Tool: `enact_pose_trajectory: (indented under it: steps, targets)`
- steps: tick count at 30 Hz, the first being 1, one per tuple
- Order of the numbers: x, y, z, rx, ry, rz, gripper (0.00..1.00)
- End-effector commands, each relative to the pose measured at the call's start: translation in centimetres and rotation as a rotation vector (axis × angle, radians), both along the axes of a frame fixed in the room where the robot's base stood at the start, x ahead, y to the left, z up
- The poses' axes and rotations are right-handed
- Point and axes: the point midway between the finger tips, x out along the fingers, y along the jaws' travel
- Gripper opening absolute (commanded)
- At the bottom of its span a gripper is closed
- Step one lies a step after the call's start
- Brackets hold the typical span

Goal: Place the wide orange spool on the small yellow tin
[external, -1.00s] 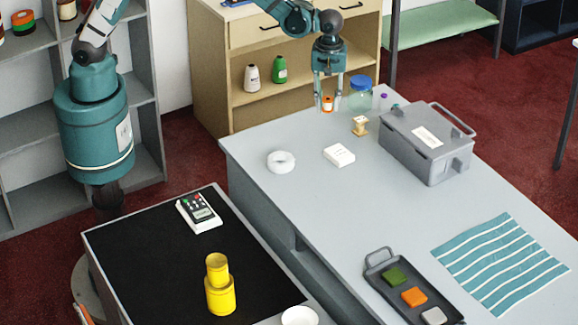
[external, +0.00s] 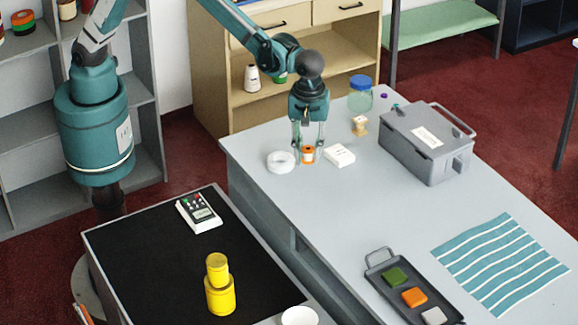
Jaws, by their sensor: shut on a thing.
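The orange spool (external: 308,154) is between the fingertips of my gripper (external: 308,152). My gripper is shut on it and points down over the grey counter, between a white ring and a white box. I cannot tell how high the spool is above the counter top. A small yellow tin (external: 217,264) stands on top of a larger yellow tin (external: 220,297) on the black mat at the lower left. The two tins look upright, and nothing rests on the small one. My gripper is well behind and to the right of the tins.
A white tape ring (external: 281,161) and a white box (external: 340,155) lie close beside my gripper. A wooden spool (external: 360,126), a blue-lidded jar (external: 360,94) and a grey case (external: 427,143) stand farther right.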

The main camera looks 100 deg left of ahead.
Motion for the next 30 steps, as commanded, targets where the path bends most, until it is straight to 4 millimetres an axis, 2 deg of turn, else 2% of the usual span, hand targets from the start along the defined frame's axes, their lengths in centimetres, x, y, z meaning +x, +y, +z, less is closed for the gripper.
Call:
enact_pose_trajectory:
  steps: [1,3,17,30]
  targets:
    - [-0.3,-1.7,0.0,0.000,0.000,-0.008,0.15]
    - [-0.8,-3.9,0.1,0.000,0.000,-0.011,0.15]
    - [-5.1,-17.4,0.6,0.000,-0.001,-0.036,0.15]
    - [-11.3,-29.8,1.1,0.000,-0.001,-0.060,0.15]
